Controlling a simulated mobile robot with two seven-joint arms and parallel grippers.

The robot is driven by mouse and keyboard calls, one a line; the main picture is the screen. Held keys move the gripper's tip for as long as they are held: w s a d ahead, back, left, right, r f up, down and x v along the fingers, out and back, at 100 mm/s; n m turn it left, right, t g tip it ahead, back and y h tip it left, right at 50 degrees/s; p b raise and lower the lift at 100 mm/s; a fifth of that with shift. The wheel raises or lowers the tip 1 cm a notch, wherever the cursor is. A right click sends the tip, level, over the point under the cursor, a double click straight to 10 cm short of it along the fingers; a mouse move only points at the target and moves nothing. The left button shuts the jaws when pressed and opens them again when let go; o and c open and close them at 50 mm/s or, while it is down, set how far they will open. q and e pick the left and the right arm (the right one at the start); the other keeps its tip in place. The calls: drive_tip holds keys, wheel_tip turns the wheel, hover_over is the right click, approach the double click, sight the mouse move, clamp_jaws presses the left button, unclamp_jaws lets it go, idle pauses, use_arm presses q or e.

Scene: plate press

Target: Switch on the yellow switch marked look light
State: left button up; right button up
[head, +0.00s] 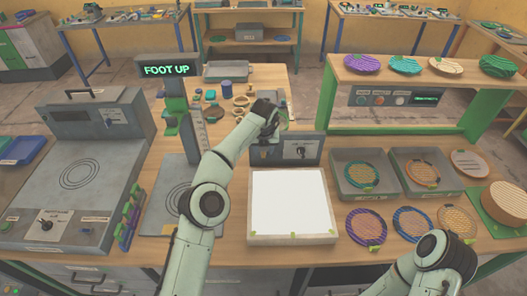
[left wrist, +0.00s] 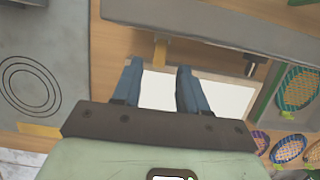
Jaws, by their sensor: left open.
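A yellow switch lever (left wrist: 160,52) sticks out from a grey box (left wrist: 210,32) in the left wrist view. Its marking is not readable. The grey box (head: 312,149) stands behind a white lit-looking panel (head: 290,200) in the head view, with a dark lever (head: 301,152) on its face. My left gripper (left wrist: 159,68) is open and empty; the yellow lever shows between its fingertips, and I cannot tell whether they touch it. In the head view my left gripper (head: 268,112) is above the box and its fingertips are hard to see. My right gripper is not in view.
A stand with a "FOOT UP" display (head: 168,69) rises left of my left arm. Grey trays (head: 350,190) with patterned discs lie to the right. A grey press unit (head: 75,190) is at the left. A raised shelf (head: 425,70) holds several discs.

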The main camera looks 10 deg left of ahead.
use_arm(q)
drive_tip(key=v, duration=1)
drive_tip(key=shift+r, duration=0.45)
drive_tip(key=shift+s, duration=0.1)
